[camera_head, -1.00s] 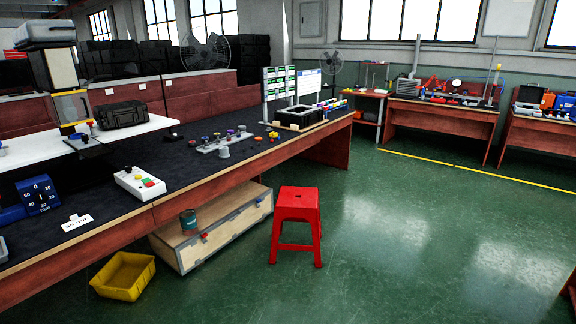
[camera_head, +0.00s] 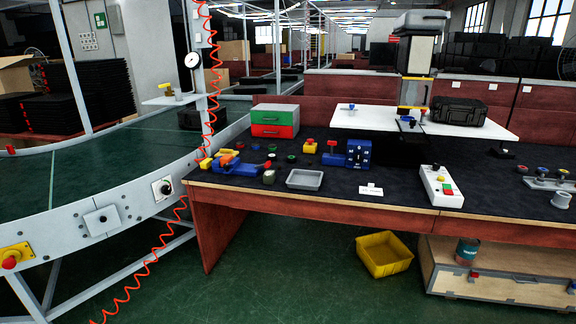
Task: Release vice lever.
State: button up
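A low blue device (camera_head: 235,168) with orange and yellow parts on it sits at the left end of the dark workbench. It looks like a vice, but it is too small to make out its lever. A second blue device (camera_head: 334,157) with a red-topped upright part stands farther right, beside a blue box with a white-marked dial (camera_head: 358,154). I cannot tell for sure which of these is the vice, nor the lever's position. My gripper and arm are not in view.
The workbench (camera_head: 315,202) has a grey tray (camera_head: 305,179), a green-and-red drawer box (camera_head: 275,121) and a white button box (camera_head: 441,187). The curved conveyor (camera_head: 110,205) and a coiled red hose (camera_head: 150,260) stand at left. A yellow bin (camera_head: 384,254) lies on the floor, with open floor before the bench.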

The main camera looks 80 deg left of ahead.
aim_at(268, 164)
jog(key=u, duration=2.8)
jog(key=i, duration=1.25)
jog(key=z, duration=0.45)
jog(key=i, duration=1.05)
jog(key=u, duration=0.55)
